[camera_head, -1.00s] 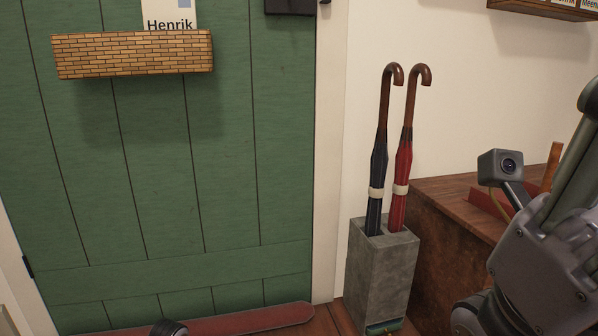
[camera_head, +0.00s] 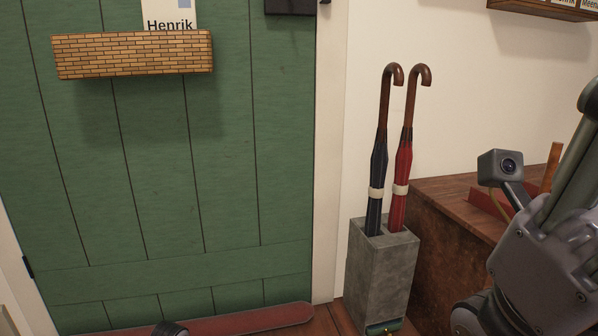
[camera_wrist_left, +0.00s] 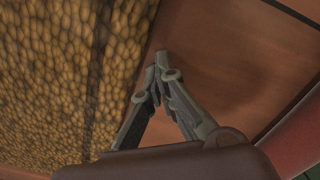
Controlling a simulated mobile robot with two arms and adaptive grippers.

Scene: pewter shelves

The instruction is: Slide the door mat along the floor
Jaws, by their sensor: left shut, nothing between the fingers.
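The door mat (camera_wrist_left: 50,75) shows in the left wrist view as a coarse, golden-brown surface with a dark stripe, filling the left side. Its edge runs beside my left gripper (camera_wrist_left: 159,68). The gripper is shut and empty, its fingertips over the reddish wood floor (camera_wrist_left: 235,60) close to that edge; I cannot tell whether they touch the mat. The mat does not show in the head view. My right arm is at the right of the head view, with its fingers out of frame.
A grey stand (camera_head: 383,270) holds two umbrellas, beside a wooden cabinet (camera_head: 445,230). A small green and gold thing (camera_head: 380,328) is at the stand's foot.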

